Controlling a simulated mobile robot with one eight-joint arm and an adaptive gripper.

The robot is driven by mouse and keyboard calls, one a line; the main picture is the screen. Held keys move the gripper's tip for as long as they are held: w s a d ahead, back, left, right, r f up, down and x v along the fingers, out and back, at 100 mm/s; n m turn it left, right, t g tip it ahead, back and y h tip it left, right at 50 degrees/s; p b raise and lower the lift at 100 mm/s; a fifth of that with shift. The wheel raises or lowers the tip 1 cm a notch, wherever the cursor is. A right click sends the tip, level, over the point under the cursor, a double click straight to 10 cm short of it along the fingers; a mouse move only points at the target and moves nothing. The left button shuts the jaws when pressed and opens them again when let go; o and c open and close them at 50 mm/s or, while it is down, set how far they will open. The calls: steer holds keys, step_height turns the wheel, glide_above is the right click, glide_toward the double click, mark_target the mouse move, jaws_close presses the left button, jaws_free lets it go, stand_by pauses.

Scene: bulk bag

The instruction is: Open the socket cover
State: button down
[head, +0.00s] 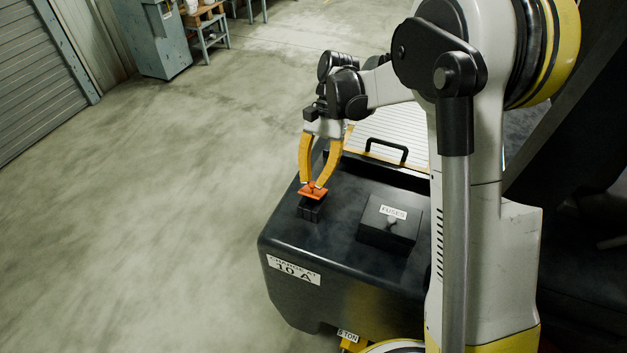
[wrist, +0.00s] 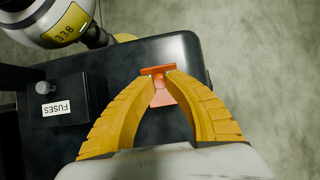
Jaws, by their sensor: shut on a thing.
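The orange socket cover (head: 313,190) is at the top of a small black socket block (head: 311,209) on the dark machine housing (head: 330,240). My gripper (head: 312,186) has yellow curved fingers and is shut on the cover from above. In the wrist view, my gripper's fingertips (wrist: 165,76) meet at the orange cover (wrist: 158,70), which shows an edge beyond the tips and more orange between the fingers. The fingers hide part of the cover. I cannot tell how far it is tilted.
A black fuse box (head: 390,222) labelled FUSES stands to the right on the housing. A black handle (head: 386,151) rises behind. The concrete floor (head: 150,210) to the left is clear. A grey cabinet (head: 152,38) and benches stand far back.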

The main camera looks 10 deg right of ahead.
steer(key=c, duration=1.3)
jaws_free()
steer(key=shift+w, duration=0.1)
steer(key=v, duration=0.7)
steer(key=shift+r, duration=0.25)
